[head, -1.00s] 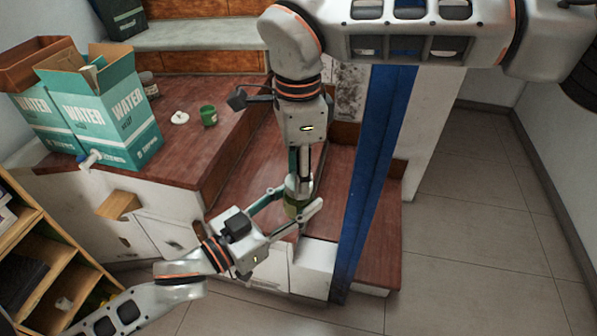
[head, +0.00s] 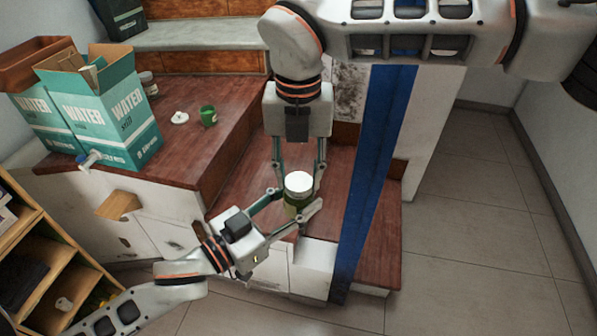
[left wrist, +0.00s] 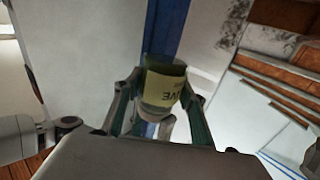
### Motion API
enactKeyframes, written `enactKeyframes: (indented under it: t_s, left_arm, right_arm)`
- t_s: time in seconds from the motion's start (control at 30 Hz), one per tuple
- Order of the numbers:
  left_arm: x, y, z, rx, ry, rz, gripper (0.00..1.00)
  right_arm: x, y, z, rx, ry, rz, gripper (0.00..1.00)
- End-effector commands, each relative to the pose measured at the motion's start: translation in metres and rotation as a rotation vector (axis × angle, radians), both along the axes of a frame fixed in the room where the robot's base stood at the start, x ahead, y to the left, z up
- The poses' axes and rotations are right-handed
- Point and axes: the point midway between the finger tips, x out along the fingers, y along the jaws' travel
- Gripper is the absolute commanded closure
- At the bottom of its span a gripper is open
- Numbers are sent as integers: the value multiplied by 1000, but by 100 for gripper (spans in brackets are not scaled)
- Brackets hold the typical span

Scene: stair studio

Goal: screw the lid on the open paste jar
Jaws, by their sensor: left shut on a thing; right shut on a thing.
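A dark green jar (head: 294,207) with a pale label stands roughly upright in my left gripper (head: 291,208), whose fingers close on its sides. The jar and its label also show in the left wrist view (left wrist: 162,90), between the fingers (left wrist: 158,108). A white lid (head: 298,182) sits over the jar's mouth; I cannot tell how tightly it is seated. My right gripper (head: 299,178) reaches down from above, with one finger on each side of the lid, shut on it. The lid is not clear in the left wrist view.
On the wooden landing at left are a small green jar (head: 208,116), a loose white lid (head: 180,118) and teal water boxes (head: 105,112). Tiled floor (head: 480,220) is open at right.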

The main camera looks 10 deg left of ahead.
Motion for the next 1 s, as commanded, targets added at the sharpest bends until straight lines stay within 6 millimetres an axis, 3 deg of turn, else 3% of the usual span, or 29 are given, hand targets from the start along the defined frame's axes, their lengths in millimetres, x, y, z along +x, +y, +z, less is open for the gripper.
enactKeyframes:
  t_s: [0.8, 0.97, 1.0]
  left_arm:
    - [0, 0, 0, 1, 1, 0, 100]
    - [0, 0, 0, 1, 1, 0, 100]
    - [0, 0, 0, 1, 1, 0, 100]
  right_arm:
    - [0, -1, 0, 8, -2, -1472, 71]
    - [0, -1, 0, 8, -3, -1507, 71]
    - [0, -1, 0, 8, -3, -1507, 62]
